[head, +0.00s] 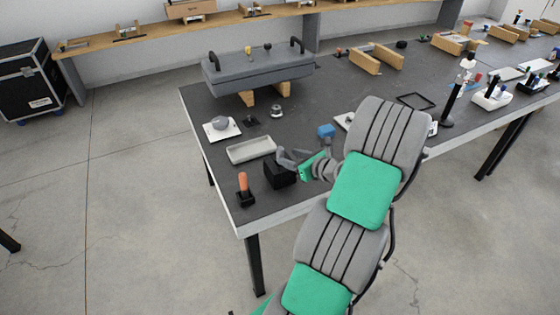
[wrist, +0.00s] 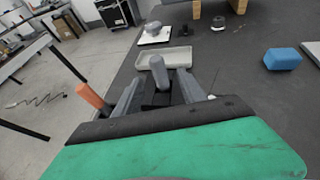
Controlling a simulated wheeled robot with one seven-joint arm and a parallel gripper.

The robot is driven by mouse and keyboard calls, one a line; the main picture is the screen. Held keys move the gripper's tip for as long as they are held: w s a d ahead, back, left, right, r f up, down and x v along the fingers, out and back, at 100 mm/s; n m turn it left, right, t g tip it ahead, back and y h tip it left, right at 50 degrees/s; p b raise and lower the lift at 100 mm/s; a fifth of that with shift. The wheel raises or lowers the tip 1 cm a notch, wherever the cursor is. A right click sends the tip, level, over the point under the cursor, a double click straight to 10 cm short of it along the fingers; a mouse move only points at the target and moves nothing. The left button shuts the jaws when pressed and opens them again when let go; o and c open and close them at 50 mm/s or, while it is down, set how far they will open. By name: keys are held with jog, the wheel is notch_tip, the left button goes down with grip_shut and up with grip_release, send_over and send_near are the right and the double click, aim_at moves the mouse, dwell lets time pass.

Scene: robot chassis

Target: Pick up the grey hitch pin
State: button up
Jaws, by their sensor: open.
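The grey hitch pin (wrist: 157,66) stands upright in a black block in the wrist view, with a rounded top. The black block (head: 280,174) sits near the table's front left corner in the head view. My gripper (head: 286,157) is open above and beside the block. In the wrist view the fingers of my gripper (wrist: 160,84) lie on either side of the pin, with gaps visible. Whether either finger touches the pin cannot be told. In the head view the pin is hard to tell apart from my grey fingers.
An orange-handled piece (head: 242,183) stands in a black base left of the block. A pale grey tray (head: 238,156) lies just behind. A white plate with a grey knob (head: 221,127), a blue block (head: 326,130) and a large grey case (head: 258,73) are farther back.

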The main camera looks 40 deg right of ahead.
aim_at(280, 154)
jog(key=p+x, duration=0.1)
jog(key=x, duration=0.5)
jog(key=shift+f, duration=0.15)
grip_shut()
dwell(0.4)
